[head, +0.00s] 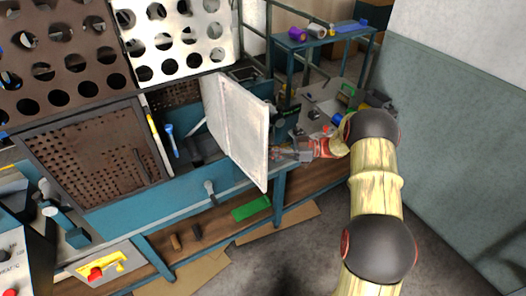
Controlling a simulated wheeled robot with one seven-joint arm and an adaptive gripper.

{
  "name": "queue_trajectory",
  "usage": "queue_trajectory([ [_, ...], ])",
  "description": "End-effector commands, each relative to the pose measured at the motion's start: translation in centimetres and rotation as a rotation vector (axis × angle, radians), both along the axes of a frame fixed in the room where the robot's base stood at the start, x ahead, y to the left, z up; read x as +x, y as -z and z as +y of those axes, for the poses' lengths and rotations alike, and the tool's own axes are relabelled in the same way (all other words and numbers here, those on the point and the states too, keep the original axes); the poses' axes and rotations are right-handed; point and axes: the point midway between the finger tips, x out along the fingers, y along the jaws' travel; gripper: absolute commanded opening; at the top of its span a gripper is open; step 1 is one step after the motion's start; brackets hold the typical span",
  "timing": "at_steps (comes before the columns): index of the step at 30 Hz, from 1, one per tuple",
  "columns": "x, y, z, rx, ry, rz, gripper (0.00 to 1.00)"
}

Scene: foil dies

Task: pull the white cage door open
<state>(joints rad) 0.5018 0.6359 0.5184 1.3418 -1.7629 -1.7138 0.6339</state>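The white cage door (243,135) stands swung out from the front of the blue machine (150,195), at an angle to it. Its hinge side is at the left and its free edge is at the right. The cage interior behind it shows, with a yellow-and-white strip and a blue-handled tool inside. My gripper (284,152) is at the right of the door, close to its free edge. The fingertips are small and partly lost against the door edge, so I cannot tell whether they touch it or how far they are apart.
A brown perforated door (90,155) covers the machine's left bay. A lower shelf holds a green block (250,207). A blue side table (325,38) with rolls stands at the back right. A grey wall (450,130) bounds the right. Floor in front is mostly clear.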

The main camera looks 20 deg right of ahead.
Motion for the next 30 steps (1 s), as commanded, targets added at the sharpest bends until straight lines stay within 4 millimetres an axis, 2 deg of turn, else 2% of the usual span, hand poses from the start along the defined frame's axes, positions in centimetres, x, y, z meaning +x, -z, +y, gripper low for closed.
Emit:
queue_trajectory([
  [13, -0.03, 0.15, -0.03, 0.000, -0.009, 0.004, 0.00],
  [14, -0.03, 0.16, -0.03, 0.000, -0.009, 0.004, 0.09],
  [23, 0.04, 0.07, -0.02, 0.000, -0.008, 0.001, 0.26],
  [30, 0.06, 0.02, -0.02, 0.000, -0.008, 0.000, 0.26],
])
